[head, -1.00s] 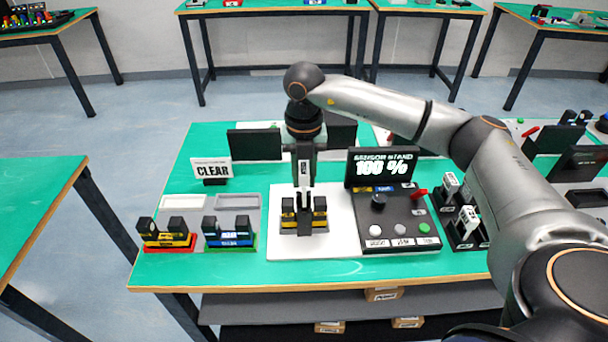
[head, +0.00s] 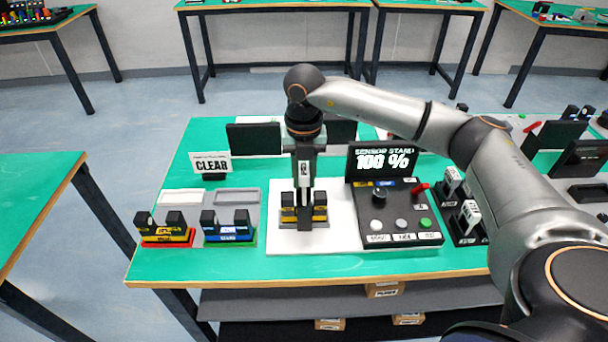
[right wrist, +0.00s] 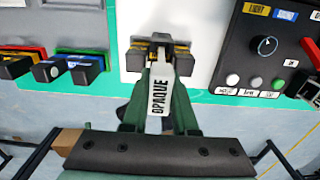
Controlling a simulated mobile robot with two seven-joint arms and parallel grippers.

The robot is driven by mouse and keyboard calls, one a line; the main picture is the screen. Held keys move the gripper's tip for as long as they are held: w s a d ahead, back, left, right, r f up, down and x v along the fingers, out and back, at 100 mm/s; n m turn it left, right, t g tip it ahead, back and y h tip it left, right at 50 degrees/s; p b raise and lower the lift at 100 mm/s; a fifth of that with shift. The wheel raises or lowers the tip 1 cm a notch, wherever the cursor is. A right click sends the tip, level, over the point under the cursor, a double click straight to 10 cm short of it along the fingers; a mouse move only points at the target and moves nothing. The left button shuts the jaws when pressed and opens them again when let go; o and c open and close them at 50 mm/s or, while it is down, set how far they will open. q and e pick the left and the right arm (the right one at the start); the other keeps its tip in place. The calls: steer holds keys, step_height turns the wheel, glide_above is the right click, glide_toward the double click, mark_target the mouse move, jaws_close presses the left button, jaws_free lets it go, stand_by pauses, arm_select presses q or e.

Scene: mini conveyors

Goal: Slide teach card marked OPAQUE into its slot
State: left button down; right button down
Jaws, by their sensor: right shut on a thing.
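My right gripper (head: 304,205) points down over the white mat (head: 335,242). It is shut on the white teach card, whose OPAQUE lettering reads clearly in the right wrist view (right wrist: 160,97). The card is upright between the fingers. Its lower end is at the black and yellow sensor fork (head: 321,212), between the two dark posts, which also show in the right wrist view (right wrist: 137,58). The fingers partly hide the fork and the card's lower end, so I cannot tell how deep the card sits. My left gripper is not in view.
A control box (head: 400,213) with a knob, red lever and buttons stands right of the mat. Its display (head: 383,162) reads 100 %. Two more forks (head: 166,236) (head: 228,232) and a CLEAR sign (head: 211,163) stand left. A dark rack (head: 463,226) holds white cards at right.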

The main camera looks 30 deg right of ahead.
steer(key=shift+f+b, duration=0.8)
steer(key=shift+f, duration=0.55)
steer(key=c, duration=0.6)
jaws_free()
steer(key=shift+r, duration=0.1)
step_height(320, 180, up, 12)
steer(key=shift+r, duration=0.25)
steer(key=shift+f, duration=0.1)
